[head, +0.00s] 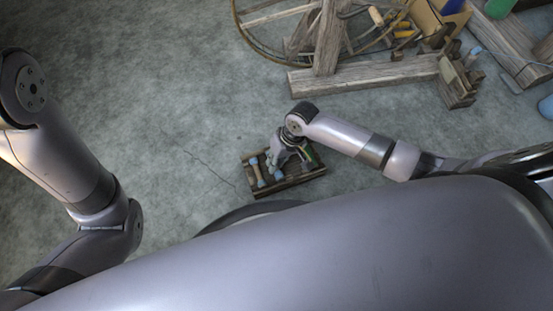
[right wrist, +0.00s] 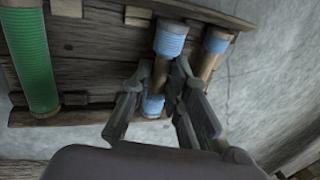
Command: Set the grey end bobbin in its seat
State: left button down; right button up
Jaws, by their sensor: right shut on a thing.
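In the right wrist view, a brown wooden bobbin with pale blue bands near its ends (right wrist: 171,38) stands between the two fingers of my right gripper (right wrist: 157,106), which is shut on it. The bobbin is still over or in a wooden tray (right wrist: 85,75); I cannot tell whether it touches the bottom. My right gripper also shows over the tray in the head view (head: 289,158). No bobbin clearly shows a grey end, and I cannot make out its seat. My left arm shows at the left, but its gripper is out of view.
A green bobbin (right wrist: 30,62) lies at the left of the tray, and another blue-banded bobbin (right wrist: 209,62) lies close to the right finger. A wooden frame with a wheel (head: 372,75) stands beyond the tray. The floor (head: 150,90) left of the tray is clear.

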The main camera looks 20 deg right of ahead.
jog(key=o, duration=0.8)
jog(key=shift+o, duration=0.2)
jog(key=v, duration=1.2)
